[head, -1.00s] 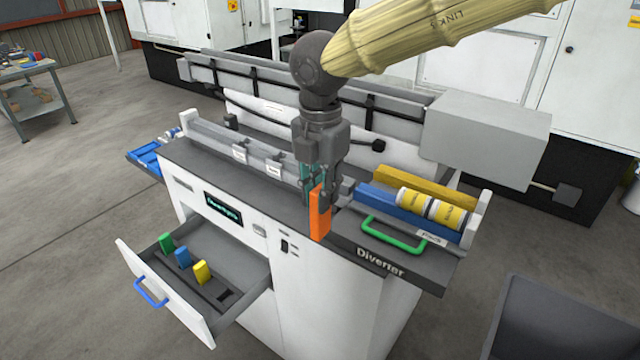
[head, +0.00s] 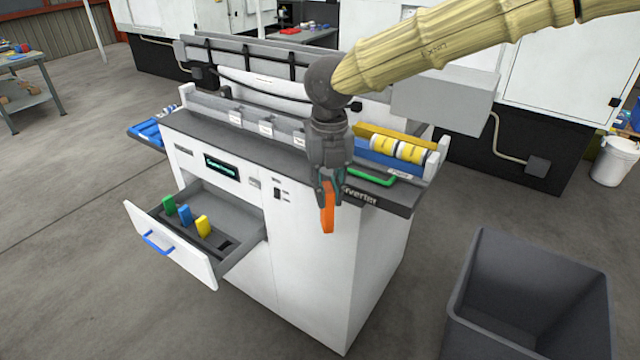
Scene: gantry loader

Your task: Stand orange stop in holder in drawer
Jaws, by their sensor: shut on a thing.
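The orange stop (head: 328,220) hangs upright below my gripper (head: 328,184), which is shut on its upper part. They are in front of the cabinet's front right edge, apart from the drawer. The drawer (head: 180,248) is open at the cabinet's left, with a blue handle (head: 158,243). Inside it, the dark holder (head: 214,238) carries a green stop (head: 169,206), a blue stop (head: 185,215) and a yellow stop (head: 203,226), all standing in a row. An empty slot (head: 225,246) shows to the right of the yellow stop.
The white cabinet (head: 310,260) has a dark top with a green handle (head: 375,176) and white-and-yellow rolls (head: 400,151) at the right. A large dark bin (head: 530,290) stands at the front right. Floor is clear in front of the drawer.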

